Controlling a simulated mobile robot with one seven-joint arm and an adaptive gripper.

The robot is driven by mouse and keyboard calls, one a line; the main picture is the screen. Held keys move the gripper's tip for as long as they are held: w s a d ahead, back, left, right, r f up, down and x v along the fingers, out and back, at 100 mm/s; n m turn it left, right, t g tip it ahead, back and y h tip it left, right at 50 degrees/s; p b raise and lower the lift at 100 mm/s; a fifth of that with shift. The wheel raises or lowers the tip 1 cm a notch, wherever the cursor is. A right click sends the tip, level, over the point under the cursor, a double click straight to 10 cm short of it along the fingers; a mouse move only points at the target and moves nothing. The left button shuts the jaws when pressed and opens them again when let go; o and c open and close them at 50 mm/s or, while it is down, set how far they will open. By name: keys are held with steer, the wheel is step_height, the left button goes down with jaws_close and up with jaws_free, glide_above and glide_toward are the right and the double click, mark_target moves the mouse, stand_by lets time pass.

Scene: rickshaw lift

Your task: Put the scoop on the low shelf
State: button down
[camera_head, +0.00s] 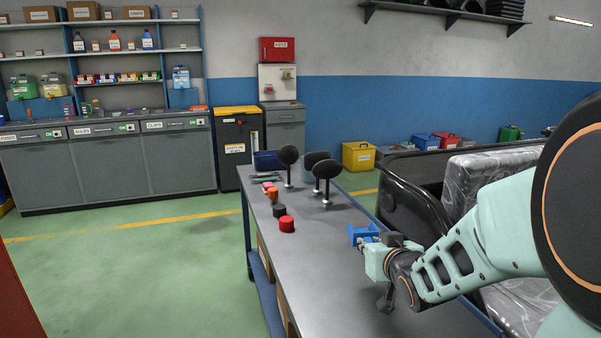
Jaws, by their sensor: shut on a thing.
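A blue scoop (358,233) shows at the end of my arm, above the right side of the grey workbench top. My gripper (378,239) is shut on it; the fingers are small here and partly hidden by the gripper body. The scoop looks held above the bench, but I cannot tell its exact height. Under the bench is a low shelf (262,285) with a blue edge, seen from its left side. Brown boxes stand on it and hide much of its surface.
The bench top (330,290) carries red, black, orange and pink knobs or caps (287,224), several black round-headed items (326,171) and a blue bin (268,161). A black rickshaw with a wrapped seat (480,175) stands right. Green floor left of the bench is clear.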

steer(key=w+a, duration=0.1)
steer(key=w+a+f+h+p, duration=0.1)
steer(key=a, duration=0.1)
steer(key=shift+a+f+m, duration=0.1)
steer(key=shift+f+m, duration=0.1)
steer(key=shift+m, duration=0.2)
step_height(320, 180, up, 23)
steer(key=p, duration=2.3)
glide_above(354, 244)
steer(key=s, duration=0.2)
steer(key=shift+w+r, duration=0.1)
steer(key=shift+w, duration=0.15)
